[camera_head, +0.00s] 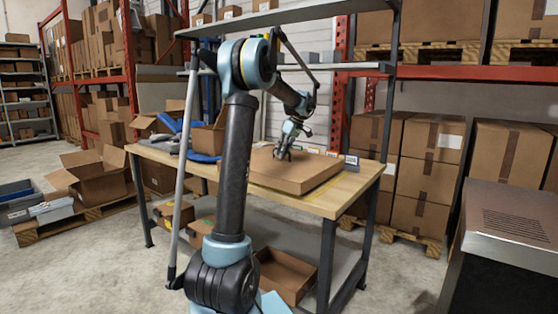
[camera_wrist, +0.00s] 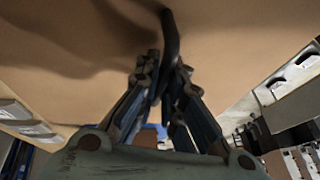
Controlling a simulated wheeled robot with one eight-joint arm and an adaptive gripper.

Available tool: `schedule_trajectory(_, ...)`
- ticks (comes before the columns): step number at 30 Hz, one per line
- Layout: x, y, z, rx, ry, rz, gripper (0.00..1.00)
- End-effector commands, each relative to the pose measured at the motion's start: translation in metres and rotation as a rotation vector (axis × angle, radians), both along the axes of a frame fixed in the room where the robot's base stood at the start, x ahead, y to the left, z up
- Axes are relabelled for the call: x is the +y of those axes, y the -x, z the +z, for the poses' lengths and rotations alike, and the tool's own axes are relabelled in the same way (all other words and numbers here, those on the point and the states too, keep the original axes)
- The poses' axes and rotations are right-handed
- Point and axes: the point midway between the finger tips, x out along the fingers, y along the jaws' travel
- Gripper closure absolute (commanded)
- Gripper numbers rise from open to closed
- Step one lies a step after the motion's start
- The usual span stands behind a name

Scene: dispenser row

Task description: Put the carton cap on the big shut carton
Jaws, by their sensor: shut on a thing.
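A wide, flat brown cardboard piece (camera_head: 298,173) with low sides lies level on or just above the wooden worktable; it looks like the carton cap, but I cannot tell it from a shallow shut carton. It also fills most of the wrist view (camera_wrist: 80,65). My gripper (camera_head: 284,154) points down onto its top, left of the middle. In the wrist view the fingers (camera_wrist: 162,90) are shut on a dark curved strip (camera_wrist: 170,35), which looks like a handle on the cardboard. I cannot make out a separate big shut carton on the table.
The worktable (camera_head: 335,199) has bare wood along its front edge. Blue items (camera_head: 207,138) and an open brown box lie behind at its left. Small labelled bins stand along the back. Taped cartons (camera_head: 429,139) are stacked at right. A metal-topped cabinet (camera_head: 515,210) stands front right.

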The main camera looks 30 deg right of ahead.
Motion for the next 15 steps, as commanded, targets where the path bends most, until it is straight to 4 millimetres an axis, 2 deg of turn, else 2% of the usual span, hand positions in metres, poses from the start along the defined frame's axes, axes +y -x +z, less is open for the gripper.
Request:
schedule_trajectory(9, 0.000, 0.000, 0.057, 0.000, 0.000, 0.000, 1.00)
schedule_trajectory(15, 0.000, 0.000, 0.077, 0.000, 0.000, 0.000, 1.00)
